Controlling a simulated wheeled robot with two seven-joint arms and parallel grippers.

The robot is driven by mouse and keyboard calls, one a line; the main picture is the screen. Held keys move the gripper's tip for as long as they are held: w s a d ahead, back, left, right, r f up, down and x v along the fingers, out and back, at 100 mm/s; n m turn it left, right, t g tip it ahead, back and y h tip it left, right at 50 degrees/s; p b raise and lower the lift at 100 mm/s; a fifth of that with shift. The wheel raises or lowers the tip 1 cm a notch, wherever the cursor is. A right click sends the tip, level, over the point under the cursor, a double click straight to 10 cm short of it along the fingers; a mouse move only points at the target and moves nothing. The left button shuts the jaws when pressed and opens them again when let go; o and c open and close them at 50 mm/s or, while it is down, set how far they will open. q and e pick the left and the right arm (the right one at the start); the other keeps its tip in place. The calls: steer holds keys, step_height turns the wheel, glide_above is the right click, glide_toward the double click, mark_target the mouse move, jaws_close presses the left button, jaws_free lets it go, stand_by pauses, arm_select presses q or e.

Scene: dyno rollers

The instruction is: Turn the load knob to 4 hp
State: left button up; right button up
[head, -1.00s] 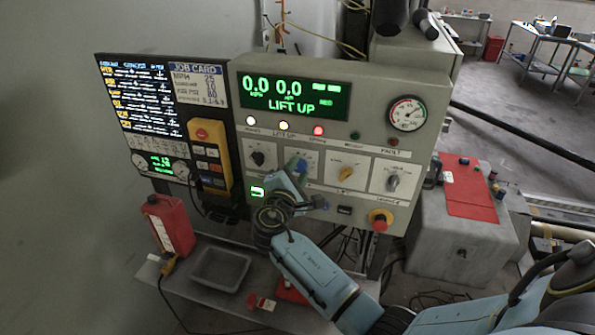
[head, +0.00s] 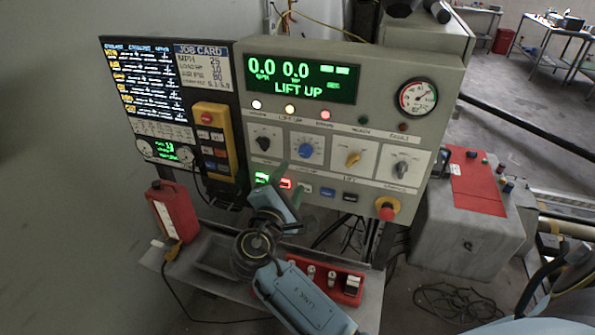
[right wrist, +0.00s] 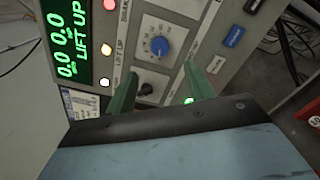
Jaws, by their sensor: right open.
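A blue knob (head: 305,151) with a printed dial sits second from left in the row of knobs on the control panel. It also shows in the right wrist view (right wrist: 160,46), uncovered. A black knob (head: 263,143) is to its left, and yellow (head: 352,158) and grey (head: 400,168) knobs are to its right. The labels are too small to tell which is the load knob. My right gripper (head: 293,176) is open and empty, its green fingers just below the blue knob and apart from it. My left gripper is not in view.
The green display (head: 304,78) reads 0.0, 0.0 and LIFT UP. A red emergency button (head: 387,211) and several push buttons line the panel's lower part. A red bottle (head: 172,212) and a red tray (head: 335,285) stand on the shelf below.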

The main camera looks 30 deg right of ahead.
steer(key=shift+v, duration=1.65)
steer(key=s+d+f+m+g+y, duration=0.3)
steer(key=s+f+m+g+y, duration=0.35)
steer(key=s+f, duration=0.65)
steer(key=s+a+f+m+g+y, duration=0.1)
steer(key=s+a+m+y, duration=0.1)
steer(key=s+m+y, duration=0.3)
steer(key=s+a+f+m+g+y, duration=0.1)
steer(key=s+a+y, duration=0.15)
steer(key=s, duration=0.45)
step_height(320, 180, down, 33)
steer(key=s+g+b, duration=0.1)
steer(key=s+b, duration=0.2)
steer(key=b, duration=0.5)
steer(key=s+d+f+b, duration=0.1)
steer(key=s+f+b, duration=0.2)
steer(key=s+f, duration=0.5)
steer(key=s+d+f+g+b, duration=0.1)
steer(key=s+f+b, duration=0.2)
steer(key=s+f, duration=0.4)
step_height(320, 180, down, 5)
steer(key=shift+s+f+n, duration=0.1)
steer(key=shift+s+n, duration=0.25)
steer(key=shift+s, duration=0.05)
